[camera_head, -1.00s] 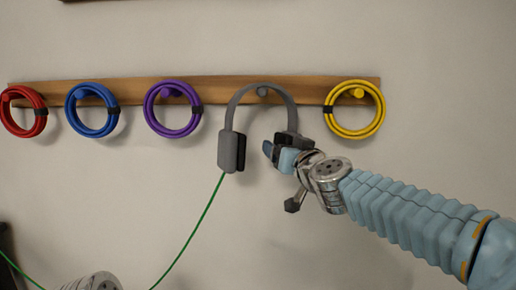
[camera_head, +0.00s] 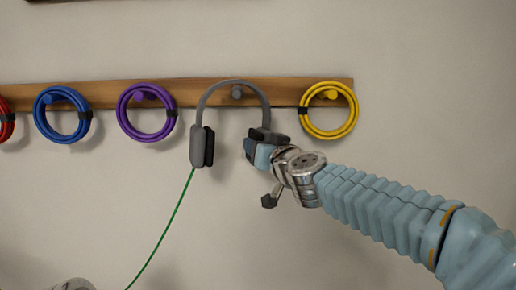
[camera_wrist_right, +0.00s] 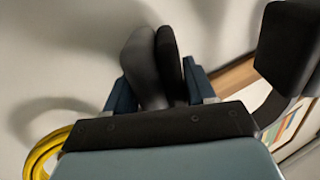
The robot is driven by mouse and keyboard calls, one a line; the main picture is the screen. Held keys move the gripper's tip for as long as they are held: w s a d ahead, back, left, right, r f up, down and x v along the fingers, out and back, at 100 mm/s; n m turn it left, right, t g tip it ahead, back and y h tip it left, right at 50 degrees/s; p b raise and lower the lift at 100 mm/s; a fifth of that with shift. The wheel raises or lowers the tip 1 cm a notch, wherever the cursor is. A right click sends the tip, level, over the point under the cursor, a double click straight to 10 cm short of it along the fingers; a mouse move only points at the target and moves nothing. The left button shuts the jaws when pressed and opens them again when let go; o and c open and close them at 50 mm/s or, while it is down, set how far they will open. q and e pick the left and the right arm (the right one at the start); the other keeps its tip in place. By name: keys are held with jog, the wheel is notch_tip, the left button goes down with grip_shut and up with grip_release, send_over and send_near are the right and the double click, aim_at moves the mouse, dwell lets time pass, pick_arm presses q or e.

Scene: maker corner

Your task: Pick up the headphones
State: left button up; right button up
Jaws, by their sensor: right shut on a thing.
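The grey headphones (camera_head: 201,146) are at the wooden peg rail, with their band arching over a grey peg (camera_head: 237,93). A small gap shows between the band and the peg; I cannot tell whether they touch. A green cable (camera_head: 166,228) hangs from the left ear cup. My right gripper (camera_head: 258,150) is shut on the right ear cup, which it mostly hides in the head view. In the right wrist view, the dark cup (camera_wrist_right: 148,68) sits between the blue fingers of my right gripper (camera_wrist_right: 160,90).
Purple (camera_head: 120,118), blue (camera_head: 37,115) and red (camera_head: 6,122) coils hang on the rail (camera_head: 290,92) to the left. A yellow coil (camera_head: 352,122) hangs close to the right of the gripper. The wall (camera_head: 290,245) below is clear.

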aim_at(265, 124)
notch_tip(265, 124, up, 3)
jog(key=shift+a+f+p, duration=0.1)
jog(key=shift+p, duration=0.55)
jog(key=s+r, duration=0.1)
jog(key=s+r+b, duration=0.1)
jog(key=shift+s+d+r, duration=0.1)
jog(key=shift+s+d, duration=0.2)
jog(key=shift+s, duration=0.05)
jog(key=shift+s+r, duration=0.45)
jog(key=shift+r, duration=0.1)
pick_arm(q)
jog(key=shift+r, duration=0.65)
pick_arm(e)
jog(key=s+d+r, duration=0.2)
jog(key=s+r, duration=0.3)
jog(key=s, duration=0.5)
jog(key=shift+s+r, duration=0.15)
jog(key=shift+r, duration=0.2)
